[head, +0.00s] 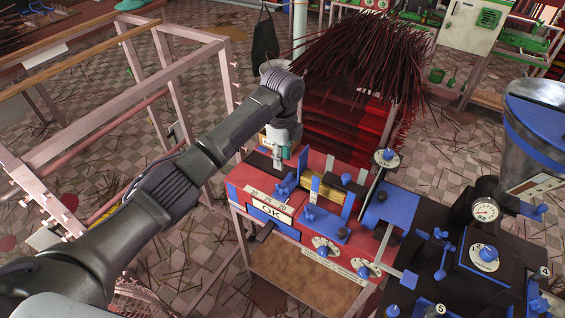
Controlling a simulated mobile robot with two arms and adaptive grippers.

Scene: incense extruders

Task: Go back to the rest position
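My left arm reaches in from the lower left, and its gripper (281,160) points down over the back left part of a red machine (325,240). The fingers are small and dark here, and I cannot tell whether they are open or shut, or whether they touch the machine. The machine has blue knobs, white dials and an "OK" panel (270,210) on its front left. My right gripper is not in view.
A black machine (450,262) with a gauge and blue knobs stands at the right, below a metal hopper (535,125). Dark red sticks (365,60) pile behind the red machine. A pinkish frame (110,125) stands at the left. Loose sticks litter the checkered floor (195,245).

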